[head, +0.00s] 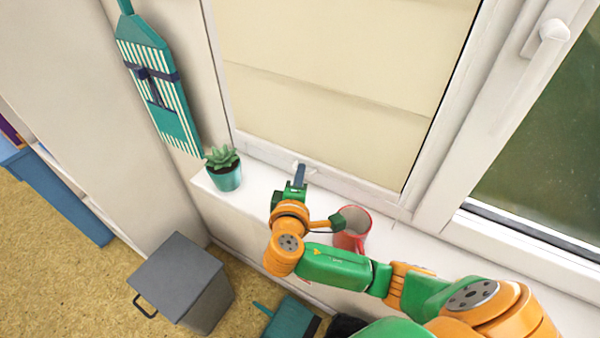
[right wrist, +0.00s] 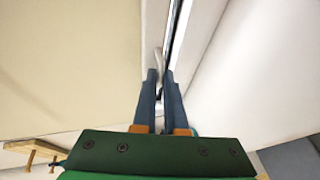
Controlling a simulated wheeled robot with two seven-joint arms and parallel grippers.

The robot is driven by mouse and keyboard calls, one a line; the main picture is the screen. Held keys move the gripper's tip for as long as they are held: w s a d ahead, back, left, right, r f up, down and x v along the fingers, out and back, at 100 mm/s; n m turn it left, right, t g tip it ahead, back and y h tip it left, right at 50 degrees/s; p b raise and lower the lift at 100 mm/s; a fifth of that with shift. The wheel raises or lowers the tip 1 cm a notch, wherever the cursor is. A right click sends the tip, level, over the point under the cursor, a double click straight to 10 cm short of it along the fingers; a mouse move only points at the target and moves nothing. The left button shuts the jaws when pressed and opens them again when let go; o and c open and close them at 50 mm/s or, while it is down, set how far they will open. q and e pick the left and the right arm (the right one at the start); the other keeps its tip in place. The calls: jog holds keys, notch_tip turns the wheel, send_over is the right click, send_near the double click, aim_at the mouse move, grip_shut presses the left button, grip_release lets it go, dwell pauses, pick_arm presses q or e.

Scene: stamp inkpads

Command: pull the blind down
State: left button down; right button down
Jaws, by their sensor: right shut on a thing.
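The cream blind (head: 320,60) hangs over the left window pane and covers it down to near the bottom of the frame. It also fills the left of the right wrist view (right wrist: 65,65). My right gripper (head: 299,176) is at the blind's bottom edge, above the sill. Its blue-grey fingers (right wrist: 161,85) are shut on a small white pull tab (right wrist: 158,62), mostly hidden between them. My left gripper is not in view.
On the white sill (head: 262,160), a potted succulent (head: 225,177) stands left of my right gripper and a red mug (head: 347,242) stands right, close to my forearm. A grey bin (head: 180,275) is on the floor below. A window handle (head: 552,31) is at upper right.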

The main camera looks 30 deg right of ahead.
jog(key=c, duration=1)
grip_release()
jog(key=shift+o, duration=0.2)
jog(key=v, duration=0.7)
jog(key=shift+b, duration=0.45)
